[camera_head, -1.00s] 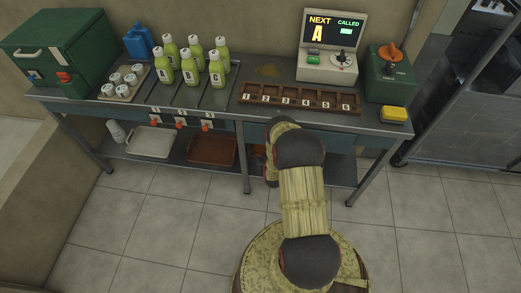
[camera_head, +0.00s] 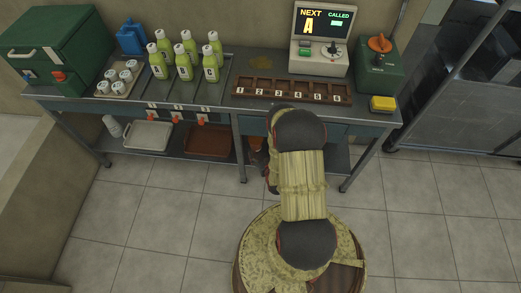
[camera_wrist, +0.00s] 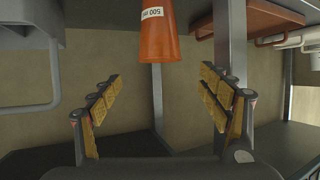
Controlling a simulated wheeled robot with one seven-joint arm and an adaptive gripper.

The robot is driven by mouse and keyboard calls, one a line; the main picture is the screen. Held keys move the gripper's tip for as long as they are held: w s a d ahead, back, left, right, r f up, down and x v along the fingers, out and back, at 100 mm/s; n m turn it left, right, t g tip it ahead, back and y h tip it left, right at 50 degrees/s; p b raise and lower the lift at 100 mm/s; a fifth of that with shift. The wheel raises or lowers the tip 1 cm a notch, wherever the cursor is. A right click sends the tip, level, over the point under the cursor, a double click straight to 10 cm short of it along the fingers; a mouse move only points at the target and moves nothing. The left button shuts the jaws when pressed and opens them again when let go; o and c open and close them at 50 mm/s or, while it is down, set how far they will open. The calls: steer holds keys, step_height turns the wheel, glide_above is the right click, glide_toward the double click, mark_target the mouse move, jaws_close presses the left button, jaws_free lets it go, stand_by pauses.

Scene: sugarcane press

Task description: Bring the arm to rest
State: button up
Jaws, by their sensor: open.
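My gripper (camera_wrist: 160,110) shows in the wrist view with its two padded fingers spread wide apart and nothing between them. An orange cup-like thing (camera_wrist: 158,42) marked 500 shows beyond the fingers at the top of that view, apart from them.
On the counter stand several green bottles (camera_head: 184,60), a numbered rack (camera_head: 292,89), a display unit (camera_head: 321,45), two green boxes (camera_head: 375,68) (camera_head: 55,50) and a yellow block (camera_head: 383,104). A white tray (camera_head: 148,136) and a brown tray (camera_head: 206,141) sit below. The tiled floor (camera_head: 430,220) is clear.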

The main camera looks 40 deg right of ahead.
stand_by(0.4)
steer(key=s+a+f+g+y, duration=0.2)
steer(key=s+a+f+g, duration=0.15)
steer(key=s+f, duration=0.2)
steer(key=s+a+f+g+y, duration=0.25)
steer(key=s+f+g, duration=0.2)
steer(key=s, duration=0.25)
steer(key=a+r+g+y, duration=0.1)
steer(key=a+r+g, duration=0.25)
steer(key=r, duration=1.55)
steer(key=a+r+g+y, duration=0.15)
steer(key=a+r, duration=0.25)
steer(key=r, duration=1.5)
steer(key=s+a+r+n+t+p, duration=0.1)
steer(key=a+r, duration=0.5)
steer(key=r, duration=0.7)
steer(key=s+a+r+n+t, duration=0.2)
steer(key=a+r, duration=0.4)
steer(key=r, duration=0.8)
steer(key=s+a+r+n+t+p, duration=0.1)
steer(key=s+a+r, duration=0.4)
steer(key=r, duration=0.8)
steer(key=shift+a+r+n+t+h+p, duration=0.4)
steer(key=shift+n+t, duration=0.3)
steer(key=shift+t, duration=0.5)
